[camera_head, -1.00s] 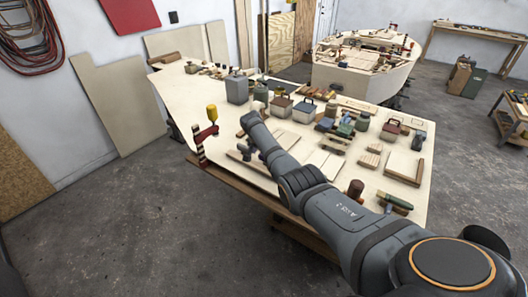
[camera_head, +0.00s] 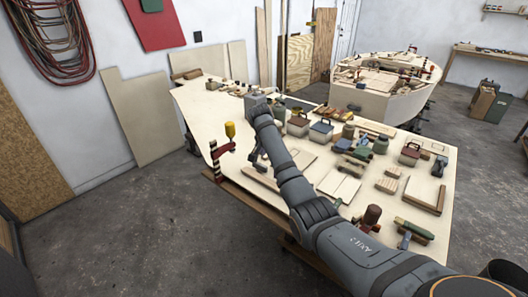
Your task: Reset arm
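My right arm (camera_head: 335,230) comes in from the lower right and reaches over the workbench (camera_head: 235,165). Its far end lies in front of a grey box among the items on the bench. A dark shape (camera_head: 257,153) shows just left of the forearm, above the bench; I cannot tell whether it is part of my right gripper or a tool. No fingertips can be made out, and nothing is clearly held. My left arm and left gripper are not in view.
A red clamp (camera_head: 222,150) with a yellow-topped item stands at the bench's left edge. Tool boxes (camera_head: 320,132), jars and wood blocks crowd the bench's middle and right. A wooden hull (camera_head: 375,95) stands behind. The grey floor (camera_head: 130,225) at left is clear.

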